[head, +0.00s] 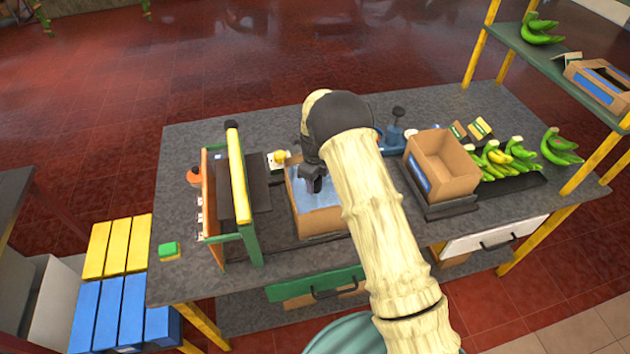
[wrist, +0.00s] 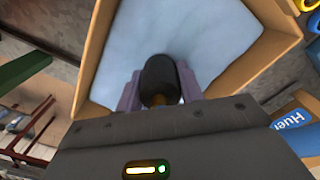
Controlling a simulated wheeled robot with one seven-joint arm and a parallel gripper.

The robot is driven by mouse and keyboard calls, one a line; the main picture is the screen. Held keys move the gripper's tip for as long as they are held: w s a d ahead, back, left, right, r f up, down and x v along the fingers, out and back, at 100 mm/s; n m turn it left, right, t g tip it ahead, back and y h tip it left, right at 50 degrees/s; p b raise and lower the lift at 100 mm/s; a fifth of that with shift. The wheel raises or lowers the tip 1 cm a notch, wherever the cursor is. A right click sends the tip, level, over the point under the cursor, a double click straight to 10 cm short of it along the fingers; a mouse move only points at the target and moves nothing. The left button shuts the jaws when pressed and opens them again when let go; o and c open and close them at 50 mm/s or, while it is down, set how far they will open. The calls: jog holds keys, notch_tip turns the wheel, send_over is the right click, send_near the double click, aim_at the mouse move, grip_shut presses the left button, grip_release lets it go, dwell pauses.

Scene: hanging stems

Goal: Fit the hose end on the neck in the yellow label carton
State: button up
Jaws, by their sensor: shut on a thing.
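My gripper (head: 313,180) is over the near-middle carton (head: 320,222), which is lined with pale blue film (head: 328,193). In the wrist view, its purple fingers (wrist: 160,92) are shut on a black cylindrical piece, apparently the hose end (wrist: 159,75), with a brownish part below it. Behind it, the pale blue lining (wrist: 205,35) fills the carton between cardboard walls (wrist: 262,70). No neck can be made out; the black piece and fingers may cover it. I see no yellow label on this carton from here.
An empty open carton (head: 447,170) stands to the right, with green bananas (head: 500,160) beyond. A green and yellow frame (head: 238,185) stands left of the lined carton. A blue pump-like item (head: 395,132) is behind my arm.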

jog(key=shift+f, duration=0.4)
dwell(0.4)
jog(key=o, duration=1.6)
jog(key=shift+r+p, duration=0.7)
jog(key=shift+r, duration=0.8)
jog(key=shift+r+p, duration=2.65)
jog(key=shift+r, duration=1.65)
